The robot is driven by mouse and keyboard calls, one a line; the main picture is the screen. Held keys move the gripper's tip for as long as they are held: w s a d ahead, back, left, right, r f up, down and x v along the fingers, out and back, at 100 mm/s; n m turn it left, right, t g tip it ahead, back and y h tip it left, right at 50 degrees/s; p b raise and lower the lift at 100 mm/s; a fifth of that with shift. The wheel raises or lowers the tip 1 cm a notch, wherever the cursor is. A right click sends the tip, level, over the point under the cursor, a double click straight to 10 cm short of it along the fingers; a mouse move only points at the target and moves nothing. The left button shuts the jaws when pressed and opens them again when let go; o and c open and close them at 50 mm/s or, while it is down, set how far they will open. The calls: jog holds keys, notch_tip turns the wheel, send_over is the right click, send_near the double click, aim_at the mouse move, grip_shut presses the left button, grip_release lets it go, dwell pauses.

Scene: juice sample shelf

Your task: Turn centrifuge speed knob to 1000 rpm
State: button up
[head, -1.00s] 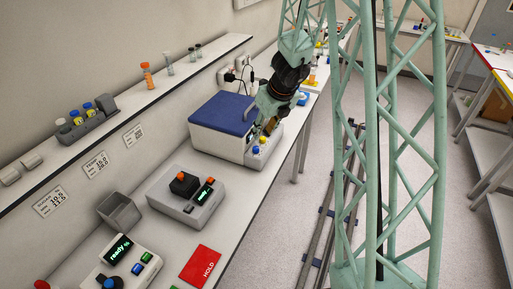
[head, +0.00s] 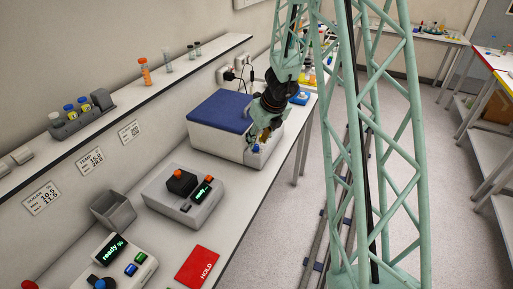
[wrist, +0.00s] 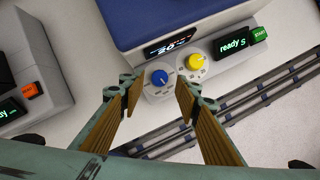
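The centrifuge is a white box with a blue lid (head: 222,110); its lid edge also shows in the wrist view (wrist: 150,22). Its front panel has a blue knob (wrist: 160,77), a yellow knob (wrist: 195,61), a lit display (wrist: 169,45) starting with "20", a "ready s" display (wrist: 233,44) and a green START button (wrist: 261,33). My gripper (wrist: 160,93) is open and empty, with its fingertips on either side of the blue knob in the picture. I cannot tell whether they touch it. In the head view my gripper (head: 264,136) is close above the blue knob (head: 256,148).
An open grey bin (head: 113,210), a "ready %" device (head: 115,246) and a red HOLD card (head: 197,267) are nearer still. A shelf with vials (head: 145,72) runs along the wall.

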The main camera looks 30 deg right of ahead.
aim_at(256, 146)
jog(key=shift+b+x, duration=0.7)
jog(key=shift+x, duration=1.1)
jog(key=c, duration=0.8)
